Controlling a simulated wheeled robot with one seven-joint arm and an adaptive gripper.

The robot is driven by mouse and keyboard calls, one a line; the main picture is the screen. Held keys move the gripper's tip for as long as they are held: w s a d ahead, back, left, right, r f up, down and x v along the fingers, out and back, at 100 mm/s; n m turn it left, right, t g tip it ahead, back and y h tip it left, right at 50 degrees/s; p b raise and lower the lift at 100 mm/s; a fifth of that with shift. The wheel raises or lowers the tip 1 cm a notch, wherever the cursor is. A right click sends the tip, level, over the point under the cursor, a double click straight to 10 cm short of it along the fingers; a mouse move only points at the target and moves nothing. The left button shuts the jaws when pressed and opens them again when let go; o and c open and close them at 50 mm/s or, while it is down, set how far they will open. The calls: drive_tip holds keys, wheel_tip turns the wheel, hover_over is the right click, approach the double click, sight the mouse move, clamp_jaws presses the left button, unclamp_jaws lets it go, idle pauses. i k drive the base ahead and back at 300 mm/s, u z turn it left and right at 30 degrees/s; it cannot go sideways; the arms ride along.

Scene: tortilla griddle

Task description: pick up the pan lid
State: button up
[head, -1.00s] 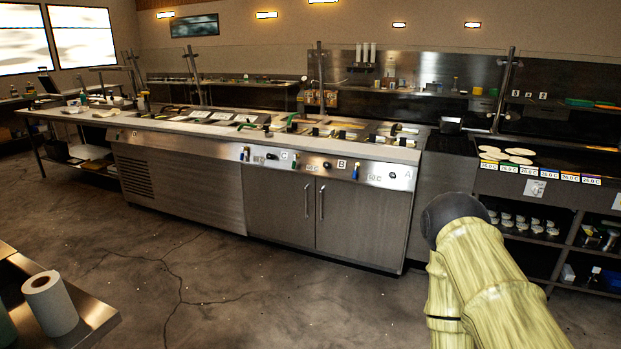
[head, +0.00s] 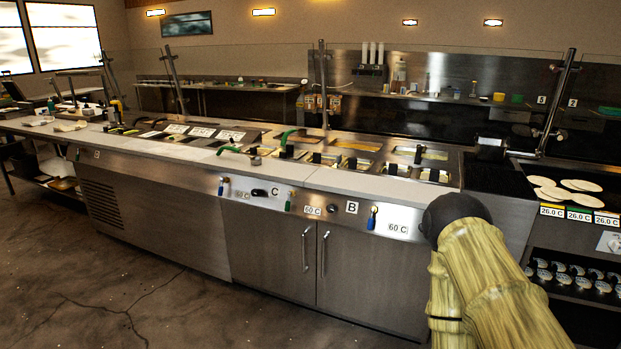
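Several metal pans sit sunk in the steel counter (head: 150,142) across the middle of the head view. Small black handle-like parts stand over some of them, such as the one at the right (head: 434,175). The pan lids are too small to tell apart clearly, and I cannot tell which one the task means. Only a link of my arm shows, yellow-green and ribbed with a dark round end, at the lower right. My gripper is out of view.
Steel cabinet doors (head: 270,262) front the counter. Flat tortillas (head: 551,193) lie on the dark griddle at the right, with shelves of small containers (head: 568,277) below. A tilted metal post (head: 559,100) rises by the griddle. The floor at lower left is clear.

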sight(291, 153)
drive_tip(key=i, duration=0.85)
drive_tip(key=u, duration=1.25)
drive_tip(key=i, duration=2.45)
drive_tip(key=z, duration=1.45)
